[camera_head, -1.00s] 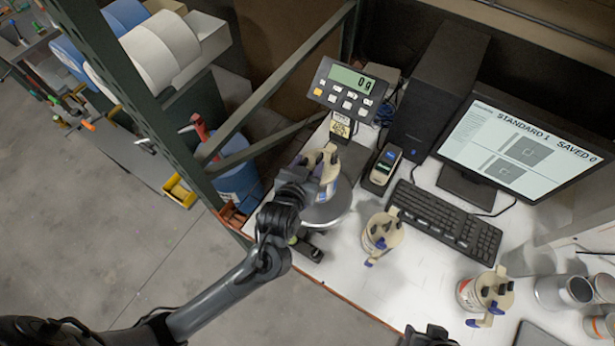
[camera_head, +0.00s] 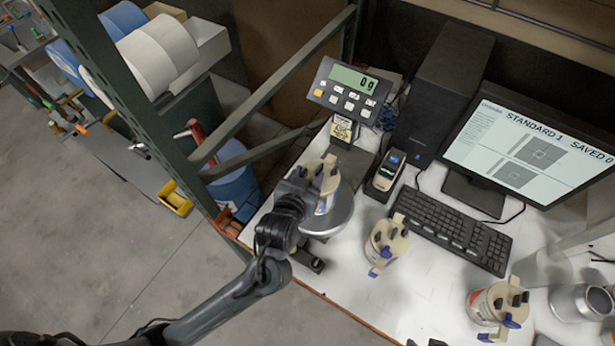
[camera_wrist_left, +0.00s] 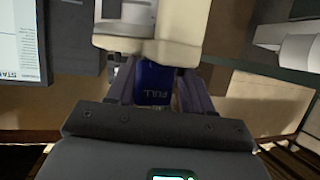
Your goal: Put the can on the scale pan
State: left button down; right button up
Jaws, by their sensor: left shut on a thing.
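My left gripper (camera_head: 308,190) is shut on a can (camera_head: 327,180) with a cream top and a white and blue body. In the left wrist view the fingers (camera_wrist_left: 152,88) close on the can's blue part, with the cream top (camera_wrist_left: 155,30) above them. The can is over the round metal scale pan (camera_head: 333,220); whether it touches the pan I cannot tell, as the gripper hides part of both. The scale display (camera_head: 352,80) reads 0 g. My right gripper is not clearly in view.
Two similar cans stand on the white table, one in the middle (camera_head: 387,245) and one at the right (camera_head: 495,303). A keyboard (camera_head: 452,230), monitor (camera_head: 530,145) and handheld device (camera_head: 385,172) are behind. A green rack post (camera_head: 135,110) stands left of the scale.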

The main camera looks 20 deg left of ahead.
pick_arm(q)
jog(key=shift+r, duration=0.1)
jog(key=shift+c, duration=2.2)
grip_release()
jog(key=p+v, duration=0.1)
jog(key=v, duration=1.1)
jog(key=s+a+f+m+g, duration=0.1)
jog(key=s+a+f+g, duration=0.2)
jog(key=s+f+g, duration=0.2)
jog(key=s+a+f+m+g+h, duration=0.1)
jog(key=s+a+f+m+g, duration=0.1)
jog(key=s+f+g, duration=0.3)
jog(key=s+a+f, duration=0.1)
jog(key=s+f, duration=0.1)
jog(key=s, duration=0.1)
jog(key=shift+f, duration=0.15)
